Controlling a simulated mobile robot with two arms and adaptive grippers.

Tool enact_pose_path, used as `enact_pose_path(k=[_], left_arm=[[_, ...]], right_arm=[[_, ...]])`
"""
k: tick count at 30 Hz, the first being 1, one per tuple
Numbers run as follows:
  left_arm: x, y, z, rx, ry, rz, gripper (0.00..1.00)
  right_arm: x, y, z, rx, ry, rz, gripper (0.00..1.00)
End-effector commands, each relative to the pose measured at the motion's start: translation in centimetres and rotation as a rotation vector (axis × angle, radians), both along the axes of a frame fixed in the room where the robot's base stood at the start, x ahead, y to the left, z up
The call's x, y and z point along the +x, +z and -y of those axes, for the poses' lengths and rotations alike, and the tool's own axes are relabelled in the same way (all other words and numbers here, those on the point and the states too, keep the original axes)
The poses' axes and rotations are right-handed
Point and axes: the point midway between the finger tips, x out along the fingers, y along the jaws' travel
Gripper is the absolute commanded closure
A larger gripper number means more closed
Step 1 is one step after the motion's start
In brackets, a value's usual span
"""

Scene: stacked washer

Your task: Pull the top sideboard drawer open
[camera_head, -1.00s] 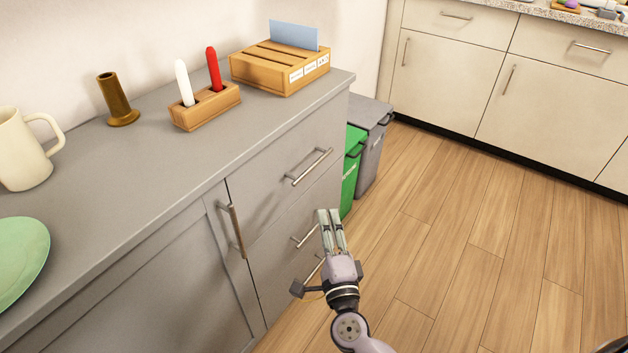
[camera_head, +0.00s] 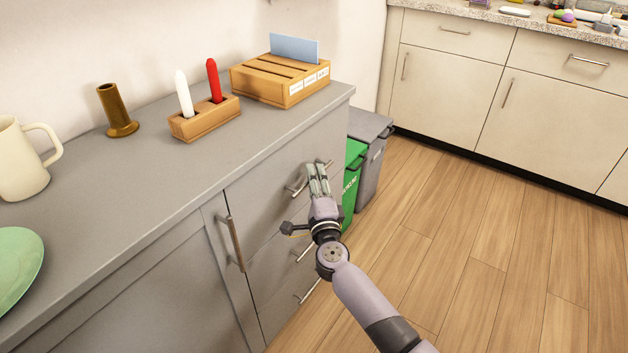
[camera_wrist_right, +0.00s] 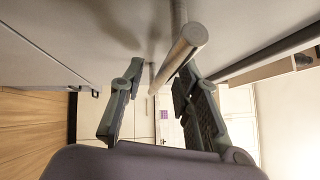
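The grey sideboard's top drawer (camera_head: 262,194) is shut, its front flush below the countertop. Its metal bar handle (camera_head: 297,190) is partly covered by my right gripper (camera_head: 318,178), whose fingers are at the bar. In the right wrist view, the handle (camera_wrist_right: 184,45) runs between the two spread fingers of the gripper (camera_wrist_right: 160,75), closer to the right-hand finger. Whether a finger touches the bar cannot be told. My left gripper is out of view.
Lower drawer handles (camera_head: 308,291) and a cabinet door handle (camera_head: 235,243) stick out nearby. Green (camera_head: 350,185) and grey (camera_head: 372,160) bins stand beyond the sideboard. A candle holder (camera_head: 205,118), wooden organizer (camera_head: 270,84), mug (camera_head: 22,165) and plate (camera_head: 18,262) rest on top. Floor to the right is clear.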

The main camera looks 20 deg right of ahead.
Motion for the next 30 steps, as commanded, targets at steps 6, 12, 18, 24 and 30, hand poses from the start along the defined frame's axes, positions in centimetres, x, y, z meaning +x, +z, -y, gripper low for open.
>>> enact_pose_path(k=[6, 12, 18, 24, 30], left_arm=[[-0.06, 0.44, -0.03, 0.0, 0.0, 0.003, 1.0], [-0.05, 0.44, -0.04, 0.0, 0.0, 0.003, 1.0], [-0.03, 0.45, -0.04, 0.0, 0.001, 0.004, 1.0], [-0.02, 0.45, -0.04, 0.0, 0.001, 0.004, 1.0], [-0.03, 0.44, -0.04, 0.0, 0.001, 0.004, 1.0]], right_arm=[[0.55, 0.06, 0.08, 0.0, 0.0, -0.001, 0.7], [0.52, 0.07, 0.08, 0.0, 0.0, -0.001, 0.74], [0.51, 0.07, 0.08, 0.0, 0.0, 0.0, 0.87], [0.5, 0.06, 0.08, 0.0, 0.0, -0.001, 1.0], [0.5, 0.03, 0.07, 0.0, 0.0, -0.001, 1.0]])
